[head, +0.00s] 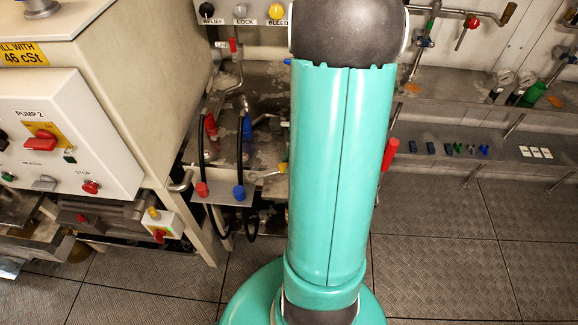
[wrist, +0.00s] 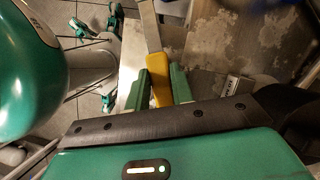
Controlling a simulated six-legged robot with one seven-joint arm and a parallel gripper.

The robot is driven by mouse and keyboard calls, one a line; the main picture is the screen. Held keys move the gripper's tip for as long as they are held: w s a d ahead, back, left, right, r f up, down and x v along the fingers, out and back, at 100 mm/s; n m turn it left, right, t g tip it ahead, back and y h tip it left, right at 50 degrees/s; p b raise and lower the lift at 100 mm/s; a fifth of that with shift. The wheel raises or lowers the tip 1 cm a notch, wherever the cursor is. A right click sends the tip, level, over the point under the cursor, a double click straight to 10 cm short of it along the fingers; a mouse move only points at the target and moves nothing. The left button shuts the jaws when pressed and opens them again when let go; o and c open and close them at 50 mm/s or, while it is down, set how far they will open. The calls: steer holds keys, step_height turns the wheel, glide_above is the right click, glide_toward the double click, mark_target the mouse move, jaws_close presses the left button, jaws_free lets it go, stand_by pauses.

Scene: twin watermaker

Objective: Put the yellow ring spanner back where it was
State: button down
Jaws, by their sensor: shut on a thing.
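The yellow ring spanner (wrist: 158,72) shows in the wrist view with a yellow grip and a flat metal shank running up to the picture's top edge. My gripper (wrist: 161,88) is shut on the yellow grip, with one green finger on each side. The spanner's far end is out of the wrist view. In the head view my teal arm hides the gripper. A small yellow piece (head: 283,168) with a metal end shows at the arm's left edge there; I cannot tell for sure that it is the same spanner.
Red-ended (head: 203,189) and blue-ended (head: 239,192) parts stand at the bench's front edge, left of my arm. The PUMP 2 panel (head: 62,140) is at the left. A shelf (head: 455,148) with small parts is at the right. A worn metal surface (wrist: 215,45) lies under the spanner.

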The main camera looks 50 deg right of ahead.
steer(key=shift+w+d+f, duration=0.1)
steer(key=shift+w+f, duration=0.1)
steer(key=shift+f, duration=1.65)
steer(key=shift+d+f, duration=0.1)
steer(key=shift+f, duration=0.05)
steer(key=c, duration=1.2)
jaws_free()
